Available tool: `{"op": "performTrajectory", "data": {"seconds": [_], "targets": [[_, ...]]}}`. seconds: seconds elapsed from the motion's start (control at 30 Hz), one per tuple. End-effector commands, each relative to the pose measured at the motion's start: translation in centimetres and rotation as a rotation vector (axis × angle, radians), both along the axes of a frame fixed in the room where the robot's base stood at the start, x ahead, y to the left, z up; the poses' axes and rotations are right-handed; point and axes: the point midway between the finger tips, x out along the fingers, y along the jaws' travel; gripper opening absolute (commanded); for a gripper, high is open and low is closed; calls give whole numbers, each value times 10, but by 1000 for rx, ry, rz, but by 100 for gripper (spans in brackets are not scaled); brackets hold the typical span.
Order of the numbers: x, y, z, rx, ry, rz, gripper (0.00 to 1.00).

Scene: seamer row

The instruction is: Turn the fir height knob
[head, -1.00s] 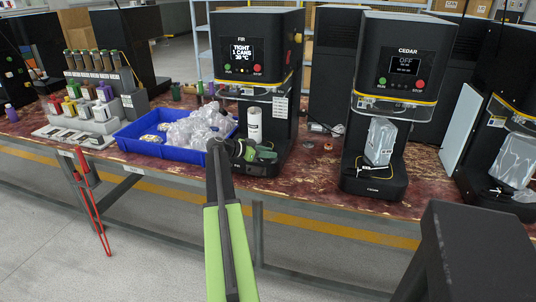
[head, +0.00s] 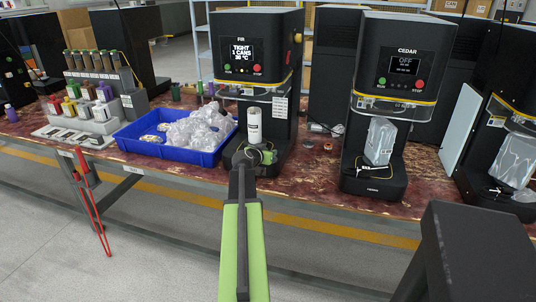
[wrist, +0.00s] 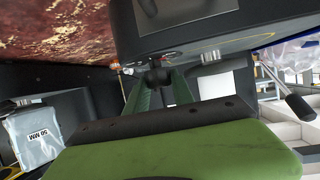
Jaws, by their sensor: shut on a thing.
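The black seamer labelled FIR (head: 257,60) stands on the bench, its screen lit. A white can (head: 254,124) stands upright on its base. My gripper (head: 262,155) is low at the front of this base, and the knob is not distinguishable in the head view. In the wrist view, the two green fingers of my gripper (wrist: 158,88) are shut on a small dark round knob (wrist: 156,76) on the front of the dark base. The fingers hide the knob's sides.
A blue tray (head: 205,160) of clear bags is left of the FIR seamer. The CEDAR seamer (head: 405,65) with a bagged item stands to the right. A lever with a dark handle (wrist: 298,104) sticks out at right in the wrist view.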

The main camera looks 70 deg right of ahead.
Motion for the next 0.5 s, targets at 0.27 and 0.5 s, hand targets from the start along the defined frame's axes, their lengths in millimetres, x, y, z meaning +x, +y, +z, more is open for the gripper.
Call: {"op": "performTrajectory", "data": {"seconds": [0.27, 0.5], "targets": [[-3, -1, 0, 0, 2, 89, 0], [-2, -1, 0, 0, 3, 111, 0]]}}
